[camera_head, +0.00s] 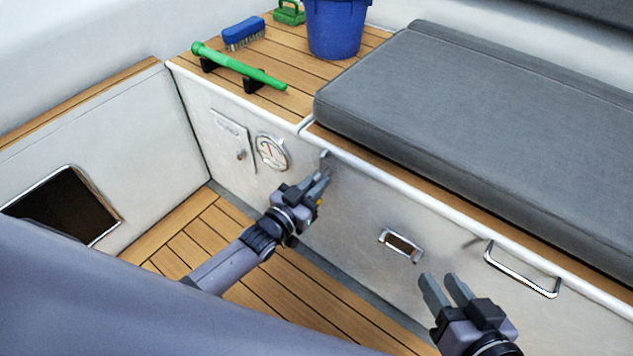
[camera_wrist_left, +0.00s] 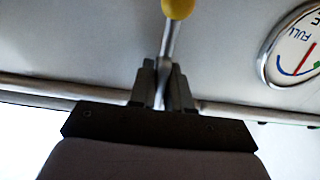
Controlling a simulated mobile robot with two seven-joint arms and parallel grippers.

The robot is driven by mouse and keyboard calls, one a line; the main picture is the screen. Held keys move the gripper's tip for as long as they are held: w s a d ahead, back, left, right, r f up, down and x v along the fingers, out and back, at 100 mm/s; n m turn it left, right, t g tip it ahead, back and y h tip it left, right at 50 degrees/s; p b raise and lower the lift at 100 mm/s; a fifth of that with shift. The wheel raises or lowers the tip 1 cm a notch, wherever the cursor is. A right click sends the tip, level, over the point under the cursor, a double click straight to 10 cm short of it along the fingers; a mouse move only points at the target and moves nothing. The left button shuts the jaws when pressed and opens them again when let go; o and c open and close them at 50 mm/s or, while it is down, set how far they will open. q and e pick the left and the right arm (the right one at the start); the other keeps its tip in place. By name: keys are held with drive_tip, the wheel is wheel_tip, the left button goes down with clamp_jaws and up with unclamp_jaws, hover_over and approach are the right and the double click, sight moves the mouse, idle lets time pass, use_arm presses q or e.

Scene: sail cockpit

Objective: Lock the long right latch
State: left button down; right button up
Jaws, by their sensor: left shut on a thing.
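A metal latch lever with a yellow knob (camera_wrist_left: 178,8) is on the white bench front, right of the round gauge (camera_head: 271,152). Its upper end (camera_head: 325,155) shows above my left gripper in the head view. The knob (camera_head: 319,202) peeks out below the fingers, so the lever seems to hang down. My left gripper (camera_head: 320,182) is shut on the lever, and the left wrist view shows the lever between the fingers (camera_wrist_left: 163,85). The lever's middle is hidden by the fingers. My right gripper (camera_head: 447,285) is open and empty, in front of the bench front at lower right.
A small panel (camera_head: 228,135) is left of the gauge. A recessed slot (camera_head: 401,246) and a chrome handle (camera_head: 520,271) are to the right. Above are a grey cushion (camera_head: 480,110), blue bucket (camera_head: 336,28), blue brush (camera_head: 244,34) and green tool (camera_head: 238,67). The wooden floor (camera_head: 300,300) is clear.

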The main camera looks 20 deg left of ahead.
idle(0.3)
use_arm(q)
drive_tip(key=c, duration=1.2)
unclamp_jaws()
use_arm(e)
drive_tip(key=shift+r, duration=0.1)
use_arm(q)
drive_tip(key=shift+o, duration=0.2)
use_arm(e)
drive_tip(key=shift+w, duration=0.1)
